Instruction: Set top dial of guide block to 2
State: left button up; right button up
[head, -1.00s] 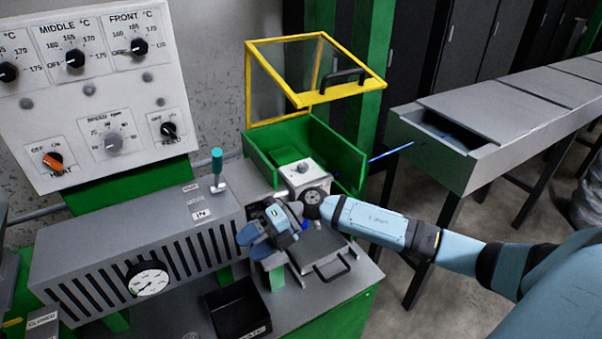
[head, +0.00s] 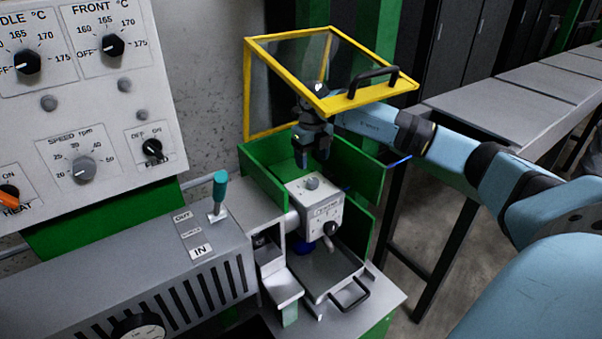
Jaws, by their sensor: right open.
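The guide block (head: 322,211) is a pale box standing at the front of the green enclosure. Its top dial (head: 311,183) is a small grey knob on the upper face; its setting is too small to read. A black knob (head: 331,229) sits on its front face. My right gripper (head: 318,160) is dark, points down, and is open and empty just above and slightly behind the top dial, apart from it. My left gripper is not in view.
The yellow-framed clear lid (head: 352,97) is raised, close above my right wrist. Green walls (head: 350,165) surround the space behind the block. A tray with a handle (head: 350,297) lies in front. A teal-handled lever (head: 219,190) stands at left.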

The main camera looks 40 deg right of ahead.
aim_at(313, 180)
jog(key=f, duration=0.5)
jog(key=shift+s+f, duration=0.4)
jog(key=shift+f, duration=0.55)
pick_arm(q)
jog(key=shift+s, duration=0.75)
pick_arm(e)
jog(key=shift+w, duration=0.1)
jog(key=c, duration=0.9)
